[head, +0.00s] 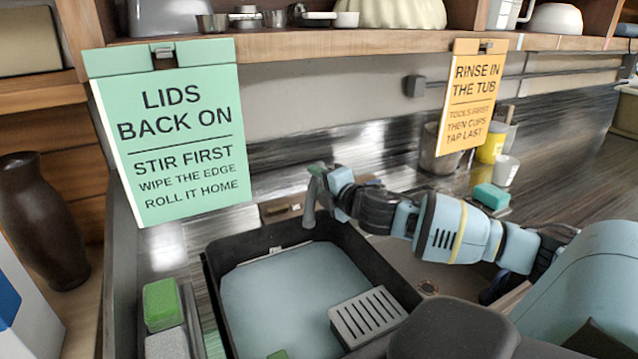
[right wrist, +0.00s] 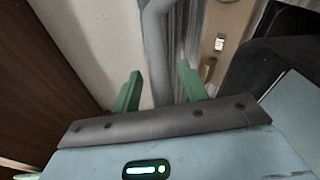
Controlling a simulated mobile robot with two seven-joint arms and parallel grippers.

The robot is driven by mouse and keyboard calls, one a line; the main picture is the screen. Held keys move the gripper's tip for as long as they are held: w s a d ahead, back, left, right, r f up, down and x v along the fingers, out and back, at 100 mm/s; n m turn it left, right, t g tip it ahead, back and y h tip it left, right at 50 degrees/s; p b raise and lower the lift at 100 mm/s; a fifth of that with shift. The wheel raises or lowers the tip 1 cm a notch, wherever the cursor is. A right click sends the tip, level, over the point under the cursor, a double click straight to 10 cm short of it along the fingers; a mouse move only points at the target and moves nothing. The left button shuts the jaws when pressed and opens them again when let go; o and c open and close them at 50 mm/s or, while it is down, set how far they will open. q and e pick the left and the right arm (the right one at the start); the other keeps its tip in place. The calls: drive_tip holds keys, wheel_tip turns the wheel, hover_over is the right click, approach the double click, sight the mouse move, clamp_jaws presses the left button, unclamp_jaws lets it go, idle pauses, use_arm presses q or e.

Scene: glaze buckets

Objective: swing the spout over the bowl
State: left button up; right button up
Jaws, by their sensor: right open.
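The grey spout (head: 309,205) stands behind the black tub and hangs down near its back rim. My right gripper (head: 318,172) is at the top of the spout, reaching in from the right. In the right wrist view the grey spout (right wrist: 156,50) runs between my two green fingertips (right wrist: 160,85), which are apart, with gaps beside it. A brownish sink bowl with a drain (head: 428,288) lies to the right of the tub, partly hidden by my arm. My left gripper does not show.
The black tub (head: 212,285) holds pale blue liquid, with a slotted grey tray (head: 368,316) at its right. A green sign (head: 170,130) and an orange sign (head: 472,95) hang from the shelf. Cups (head: 505,170) stand at back right.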

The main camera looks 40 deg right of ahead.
clamp_jaws()
